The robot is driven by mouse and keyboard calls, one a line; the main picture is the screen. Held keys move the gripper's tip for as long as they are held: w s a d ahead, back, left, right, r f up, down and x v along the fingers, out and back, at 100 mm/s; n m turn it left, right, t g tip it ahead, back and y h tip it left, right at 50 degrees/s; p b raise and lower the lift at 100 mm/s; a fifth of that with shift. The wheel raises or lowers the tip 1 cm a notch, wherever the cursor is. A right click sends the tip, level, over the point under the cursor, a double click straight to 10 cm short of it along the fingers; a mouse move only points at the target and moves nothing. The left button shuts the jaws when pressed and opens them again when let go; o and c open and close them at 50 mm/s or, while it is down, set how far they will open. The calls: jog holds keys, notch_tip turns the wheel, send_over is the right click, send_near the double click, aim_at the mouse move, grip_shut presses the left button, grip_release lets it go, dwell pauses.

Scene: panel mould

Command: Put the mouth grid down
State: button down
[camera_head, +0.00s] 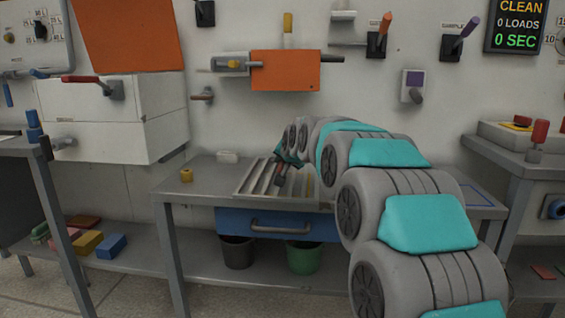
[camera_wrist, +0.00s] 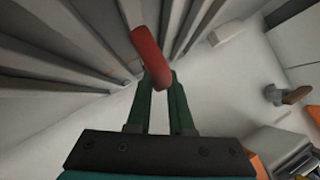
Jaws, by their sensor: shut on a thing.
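The mouth grid, which I take to be the grey slatted rack (camera_head: 257,178), is at the middle of the grey bench in the head view. It appears to lie flat at bench height, but I cannot tell whether it touches the top. My gripper (camera_head: 284,164) reaches over its right part. In the wrist view, the green fingers of my gripper (camera_wrist: 157,82) are shut on a red handle (camera_wrist: 149,55), with the grid's slats (camera_wrist: 60,68) behind and to the left. Whether the handle is joined to the grid is hidden.
The bench (camera_head: 200,176) holds a yellow piece (camera_head: 186,175) at its left and a pale block (camera_head: 228,157) at the back. A blue drawer (camera_head: 277,226) is under the front edge. An orange panel (camera_head: 285,71) is on the wall behind.

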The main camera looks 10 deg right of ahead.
jog(key=c, duration=1.3)
grip_release()
jog(key=o, duration=0.5)
